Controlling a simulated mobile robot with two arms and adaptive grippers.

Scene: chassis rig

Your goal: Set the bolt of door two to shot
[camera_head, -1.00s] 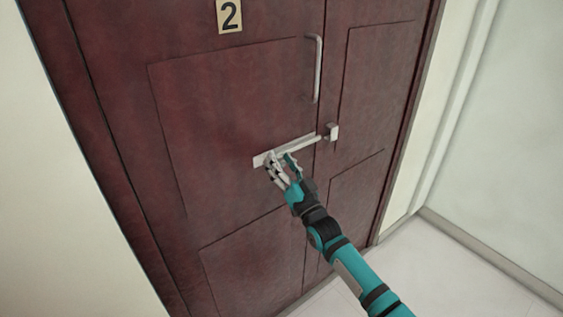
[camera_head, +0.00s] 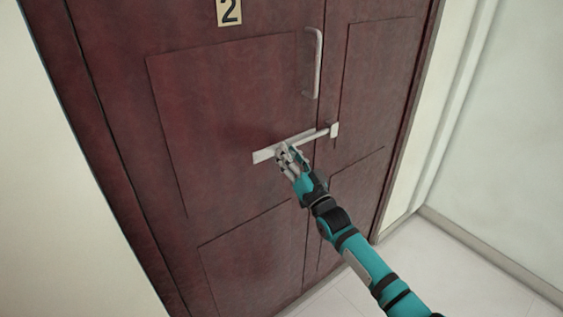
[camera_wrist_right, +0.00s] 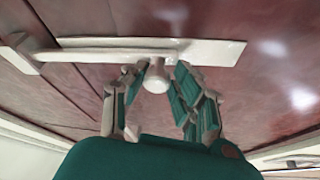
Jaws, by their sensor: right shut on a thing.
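Door two carries a pale bolt plate (camera_head: 264,155), with a bolt rod (camera_head: 314,135) running right across the door seam to a keeper (camera_head: 334,130) on the right-hand leaf. My right gripper (camera_head: 286,151) is at the plate, shut on the bolt's knob. In the right wrist view the round knob (camera_wrist_right: 157,82) sits between the two fingers (camera_wrist_right: 156,100). The rod (camera_wrist_right: 105,56) runs left there and its end meets the keeper (camera_wrist_right: 20,53). My left gripper is not in view.
A number 2 sign (camera_head: 229,11) is above on the left leaf. A vertical pull handle (camera_head: 314,62) stands above the bolt near the seam. The pale floor (camera_head: 440,275) is clear at the lower right.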

